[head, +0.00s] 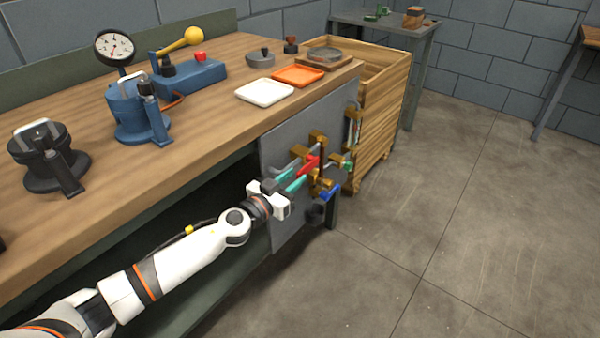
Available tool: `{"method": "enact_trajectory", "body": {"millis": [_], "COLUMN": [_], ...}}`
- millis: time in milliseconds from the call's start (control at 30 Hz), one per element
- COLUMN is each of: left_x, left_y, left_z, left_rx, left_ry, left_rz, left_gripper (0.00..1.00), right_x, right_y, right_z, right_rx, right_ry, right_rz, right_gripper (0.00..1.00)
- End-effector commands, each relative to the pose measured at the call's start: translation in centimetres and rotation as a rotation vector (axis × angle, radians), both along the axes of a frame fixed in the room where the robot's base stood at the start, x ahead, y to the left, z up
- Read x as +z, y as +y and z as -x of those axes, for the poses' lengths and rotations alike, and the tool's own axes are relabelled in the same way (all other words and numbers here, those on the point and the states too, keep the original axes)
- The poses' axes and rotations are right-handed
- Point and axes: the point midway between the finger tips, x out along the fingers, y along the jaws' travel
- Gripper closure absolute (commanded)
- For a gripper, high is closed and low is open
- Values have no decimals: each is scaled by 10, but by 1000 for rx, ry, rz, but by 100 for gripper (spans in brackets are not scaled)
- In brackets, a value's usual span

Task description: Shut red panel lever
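A grey panel (285,231) stands upright at the right end of the workbench and carries several brass valve bodies. The red lever (308,167) is on this panel and slants up to the right. My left gripper (292,179) reaches the panel from the lower left, at the near end of the red lever. Its fingers look spread apart, with teal strips at their tips. I cannot tell whether they touch the lever. A blue lever (328,196) and a green lever (347,165) sit lower and to the right. My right gripper is not in view.
A wooden crate (385,110) stands just beyond the panel. The floor (450,220) to the right is clear.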

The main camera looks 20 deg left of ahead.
Motion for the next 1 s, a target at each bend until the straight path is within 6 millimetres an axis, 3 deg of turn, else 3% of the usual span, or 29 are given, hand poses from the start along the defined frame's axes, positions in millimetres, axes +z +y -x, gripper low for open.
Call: {"method": "enact_trajectory", "body": {"millis": [200,567,767,1000], "left_x": [-1,0,0,0], "left_y": [-10,-12,-11,-11], "left_z": [-26,-32,-31,-31], "left_rx": [0,0,0,0], "left_ry": [0,1,1,1], "left_rz": [1,0,0,0], "left_gripper": [71,71,99,100], "right_x": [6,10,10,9], "right_y": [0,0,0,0], "right_z": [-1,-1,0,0], "right_rx": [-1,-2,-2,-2], "right_ry": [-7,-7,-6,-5], "right_rz": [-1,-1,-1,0], "right_gripper": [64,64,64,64]}}
